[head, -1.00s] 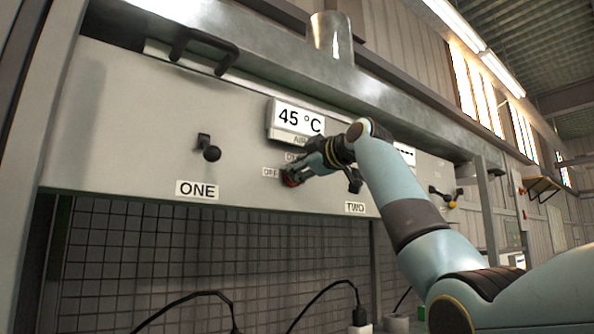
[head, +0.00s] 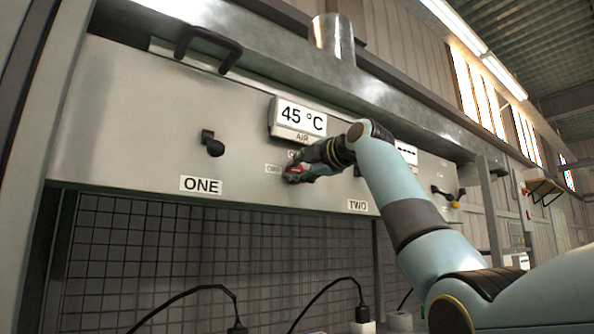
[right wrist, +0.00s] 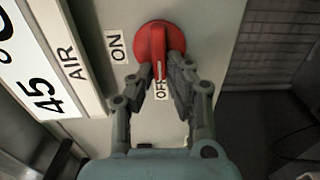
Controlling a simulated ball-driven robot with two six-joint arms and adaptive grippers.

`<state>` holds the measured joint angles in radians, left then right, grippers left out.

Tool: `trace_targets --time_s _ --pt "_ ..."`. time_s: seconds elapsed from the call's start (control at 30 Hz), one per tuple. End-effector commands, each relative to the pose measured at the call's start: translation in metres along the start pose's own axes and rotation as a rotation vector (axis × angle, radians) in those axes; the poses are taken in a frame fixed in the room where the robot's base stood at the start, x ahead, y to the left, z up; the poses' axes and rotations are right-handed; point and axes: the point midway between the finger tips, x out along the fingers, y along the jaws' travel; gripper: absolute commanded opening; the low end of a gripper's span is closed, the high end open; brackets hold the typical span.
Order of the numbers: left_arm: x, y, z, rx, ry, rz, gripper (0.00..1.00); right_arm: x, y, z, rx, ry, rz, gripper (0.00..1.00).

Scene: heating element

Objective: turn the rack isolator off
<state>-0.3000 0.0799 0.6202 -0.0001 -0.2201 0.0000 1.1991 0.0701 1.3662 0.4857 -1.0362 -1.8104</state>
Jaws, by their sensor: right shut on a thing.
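The rack isolator is a red rotary knob (head: 293,169) on the grey panel, below the AIR display. In the right wrist view the red knob (right wrist: 153,40) has its raised bar between my fingers, with its white mark facing the OFF label (right wrist: 161,89). The ON label (right wrist: 117,46) is off to one side. My right gripper (right wrist: 161,70) is shut on the knob's bar, a finger on each side. In the head view the right gripper (head: 300,172) reaches the knob from the right and partly covers it. My left gripper is not in view.
The display (head: 299,117) reads 45 °C just above the knob. A black knob (head: 212,144) sits above the ONE label (head: 201,185). The TWO label (head: 357,205) is to the right, partly near my arm. Black cables (head: 330,285) hang below the panel.

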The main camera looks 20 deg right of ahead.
Motion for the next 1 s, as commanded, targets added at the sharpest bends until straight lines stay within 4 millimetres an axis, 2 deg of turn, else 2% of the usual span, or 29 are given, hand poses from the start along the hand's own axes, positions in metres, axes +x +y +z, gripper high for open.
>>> trace_targets --time_s 0.43,0.47,0.63,0.87,1.0 --pt "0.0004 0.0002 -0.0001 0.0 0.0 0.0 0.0 0.0005 -0.0021 -0.0003 -0.011 0.001 -0.004 0.0" --pt "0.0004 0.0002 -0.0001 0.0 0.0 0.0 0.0 0.0005 -0.0022 -0.0003 -0.01 0.001 -0.004 0.15" --pt "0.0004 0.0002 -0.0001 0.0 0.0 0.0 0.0 0.0004 -0.0018 -0.0002 -0.01 0.001 -0.003 0.37" --pt "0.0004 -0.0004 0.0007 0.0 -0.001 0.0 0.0 0.0 -0.0011 -0.0001 -0.01 0.0 -0.002 0.37" --pt "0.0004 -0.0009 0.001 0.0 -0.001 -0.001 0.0 -0.0075 -0.0011 0.0006 -0.01 -0.001 -0.001 0.37"
